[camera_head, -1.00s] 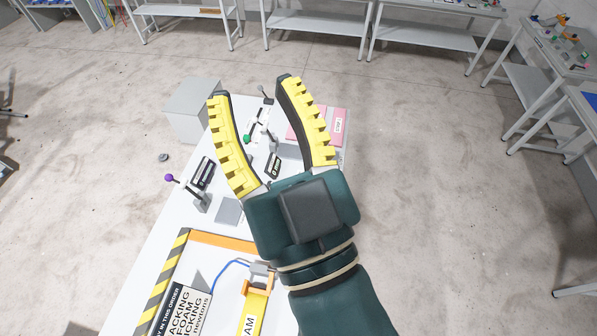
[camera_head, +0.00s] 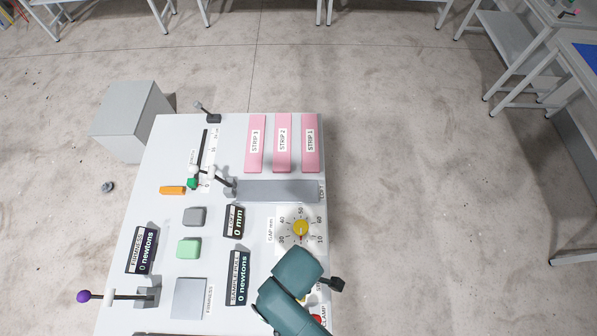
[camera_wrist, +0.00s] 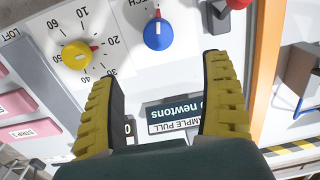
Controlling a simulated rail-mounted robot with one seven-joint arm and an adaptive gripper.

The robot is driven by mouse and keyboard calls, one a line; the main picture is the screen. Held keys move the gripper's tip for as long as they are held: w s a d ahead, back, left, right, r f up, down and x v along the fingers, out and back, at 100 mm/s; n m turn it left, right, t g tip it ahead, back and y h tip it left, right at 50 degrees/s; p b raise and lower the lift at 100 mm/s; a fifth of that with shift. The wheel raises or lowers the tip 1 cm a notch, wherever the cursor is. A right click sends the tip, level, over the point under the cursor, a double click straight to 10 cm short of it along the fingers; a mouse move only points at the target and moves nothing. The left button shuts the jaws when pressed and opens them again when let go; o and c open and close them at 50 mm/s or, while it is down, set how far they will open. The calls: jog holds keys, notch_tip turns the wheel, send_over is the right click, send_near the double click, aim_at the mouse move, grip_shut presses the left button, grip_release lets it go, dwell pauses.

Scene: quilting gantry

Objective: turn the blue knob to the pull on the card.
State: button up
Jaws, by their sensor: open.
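The blue knob (camera_wrist: 157,33) is at the top middle of the wrist view, on the white panel, with a red mark on its upper side. My gripper (camera_wrist: 160,68) is open and empty, its yellow-ridged fingers spread wide. In the picture the knob lies just beyond the gap between the fingertips, with no contact visible. The sample pull display (camera_head: 238,278) reads 0 newtons. The card is not in view.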

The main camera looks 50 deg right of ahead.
notch_tip(320, 180, down, 15)
jog(key=shift+w+r+b, duration=0.1)
jog(key=shift+r+b, duration=0.05)
jog(key=shift+b, duration=0.5)
jog(key=shift+c, duration=0.2)
jog(key=c, duration=1.2)
